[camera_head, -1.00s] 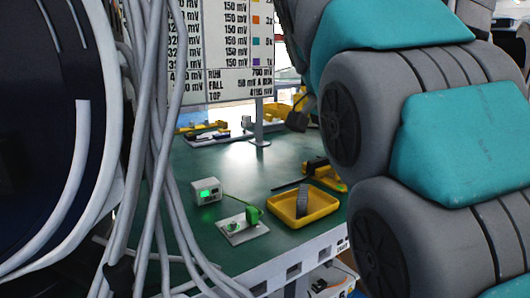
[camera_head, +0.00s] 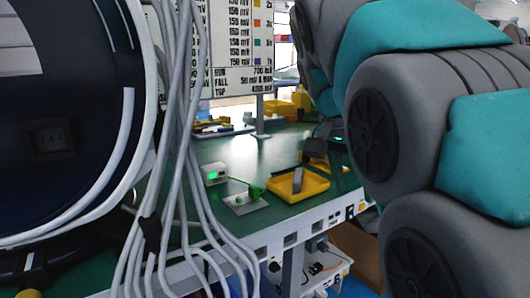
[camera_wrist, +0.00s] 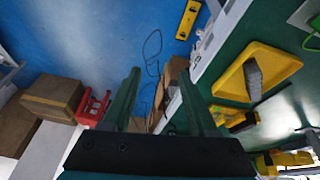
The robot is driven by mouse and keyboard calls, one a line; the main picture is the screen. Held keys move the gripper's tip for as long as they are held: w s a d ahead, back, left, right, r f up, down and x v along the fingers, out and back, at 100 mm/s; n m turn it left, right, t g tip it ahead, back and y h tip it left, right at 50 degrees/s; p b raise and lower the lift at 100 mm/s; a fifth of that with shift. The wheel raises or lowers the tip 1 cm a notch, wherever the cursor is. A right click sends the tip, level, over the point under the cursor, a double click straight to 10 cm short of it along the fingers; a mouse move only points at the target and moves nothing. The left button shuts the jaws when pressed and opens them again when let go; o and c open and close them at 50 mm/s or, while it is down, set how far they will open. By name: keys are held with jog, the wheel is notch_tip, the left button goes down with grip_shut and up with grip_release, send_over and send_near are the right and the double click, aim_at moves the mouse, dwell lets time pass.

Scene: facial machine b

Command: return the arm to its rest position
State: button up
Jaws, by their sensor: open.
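My gripper (camera_wrist: 159,74) shows in the wrist view as two dark green fingers set apart. Nothing is held between them. Beyond the fingers lie blue floor, a brown box and the pale edge of the workbench. In the head view my grey and teal arm fills the right side. A dark part (camera_head: 328,128) of it hangs over the far right of the bench, and I cannot make out the fingers there.
The green workbench (camera_head: 225,150) carries a yellow tray (camera_head: 313,187) with a grey piece in it, a meter with a lit green screen (camera_head: 214,174) and a green-clipped plate (camera_head: 245,203). Grey cables (camera_head: 178,130) hang at left. Brown boxes (camera_wrist: 52,95) and a red item (camera_wrist: 93,106) stand on the floor.

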jog(key=s+f+n+g+y, duration=0.3)
jog(key=s+f+n, duration=0.6)
jog(key=s+f, duration=1.6)
notch_tip(320, 180, down, 3)
jog(key=shift+s+a+f+n+g+y, duration=0.1)
jog(key=shift+s+a+n+g+y, duration=0.2)
jog(key=shift+s+a+g, duration=0.15)
